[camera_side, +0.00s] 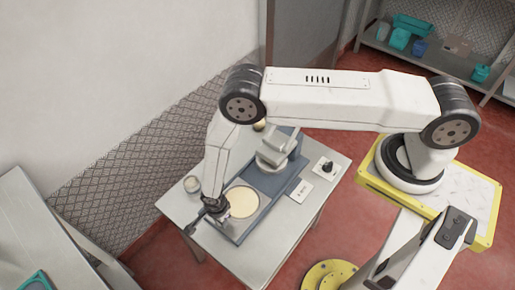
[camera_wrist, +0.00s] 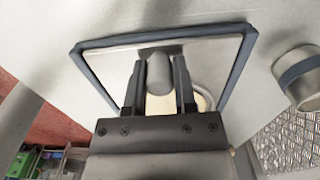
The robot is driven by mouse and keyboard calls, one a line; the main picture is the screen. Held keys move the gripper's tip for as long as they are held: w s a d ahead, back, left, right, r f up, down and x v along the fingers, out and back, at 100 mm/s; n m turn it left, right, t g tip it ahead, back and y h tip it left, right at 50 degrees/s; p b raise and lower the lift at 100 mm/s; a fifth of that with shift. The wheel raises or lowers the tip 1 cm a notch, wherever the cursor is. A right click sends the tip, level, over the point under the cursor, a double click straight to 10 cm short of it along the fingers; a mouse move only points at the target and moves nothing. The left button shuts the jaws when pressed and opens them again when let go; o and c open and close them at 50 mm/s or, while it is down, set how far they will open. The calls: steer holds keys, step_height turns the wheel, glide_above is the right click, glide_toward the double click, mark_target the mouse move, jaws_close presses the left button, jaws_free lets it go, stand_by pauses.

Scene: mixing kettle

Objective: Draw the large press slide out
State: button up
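The large press (camera_side: 275,158) stands on the table with its blue-grey frame running toward the front left. Its pale slide plate with a round cream disc (camera_side: 243,202) lies within the frame in front of the press head. My gripper (camera_side: 212,207) is at the slide's left edge and points down. In the wrist view, a rounded grey handle (camera_wrist: 159,73) stands between my two fingers (camera_wrist: 158,80), with little or no gap on either side. I cannot tell whether the fingers press on it. The handle is hidden behind my gripper in the side view.
A black knob on a white plate (camera_side: 327,167) is at the right. The front of the table (camera_side: 250,262) is bare.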

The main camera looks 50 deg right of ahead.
steer(key=o, duration=0.4)
steer(key=shift+c, duration=0.2)
steer(key=shift+r, duration=0.15)
steer(key=shift+r, duration=3.35)
step_height(320, 180, up, 7)
steer(key=shift+d, duration=0.1)
